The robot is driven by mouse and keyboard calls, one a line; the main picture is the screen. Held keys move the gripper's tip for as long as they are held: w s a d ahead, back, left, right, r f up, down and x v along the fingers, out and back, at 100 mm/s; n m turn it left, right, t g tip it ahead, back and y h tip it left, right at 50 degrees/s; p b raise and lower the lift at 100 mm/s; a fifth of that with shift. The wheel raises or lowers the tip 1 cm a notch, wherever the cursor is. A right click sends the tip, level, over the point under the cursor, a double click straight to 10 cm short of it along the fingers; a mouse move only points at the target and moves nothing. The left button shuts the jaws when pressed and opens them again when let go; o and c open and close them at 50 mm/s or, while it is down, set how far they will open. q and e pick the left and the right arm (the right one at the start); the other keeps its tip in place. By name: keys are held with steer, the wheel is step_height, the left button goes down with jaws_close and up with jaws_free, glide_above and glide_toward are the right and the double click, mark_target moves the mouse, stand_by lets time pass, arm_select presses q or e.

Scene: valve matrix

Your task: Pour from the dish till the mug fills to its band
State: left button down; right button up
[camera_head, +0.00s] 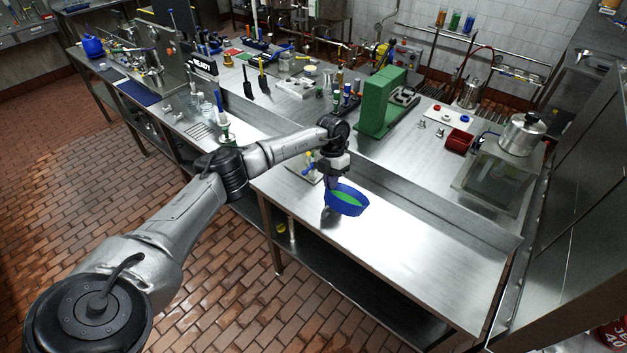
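A blue dish (350,208) with green contents is at the front part of the steel bench, in the middle of the head view. My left gripper (331,183) points down at the dish's left rim and appears shut on it. The dish looks slightly tilted and seems to hang a little above the bench top, with a dark shadow below its left side. The fingertips are small and partly merged with the rim. I cannot make out a mug with a band; it may be hidden behind my arm or the dish. My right gripper is not in view.
The steel bench (430,255) is bare to the right of the dish. A small valve fitting with a blue handle (308,168) stands just behind-left of the dish. A green block stand (378,105), a red bin (459,139) and a glass tank with a metal pot (522,135) stand farther back.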

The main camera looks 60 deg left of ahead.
arm_select(q)
steer(key=s+a+f+n+t+y, duration=0.3)
steer(key=a+f+n+t+y, duration=0.1)
steer(key=f+n+t, duration=0.1)
steer(key=shift+s+a+f+t, duration=0.15)
steer(key=shift+s+a+t, duration=0.15)
steer(key=shift+t, duration=0.3)
stand_by(0.4)
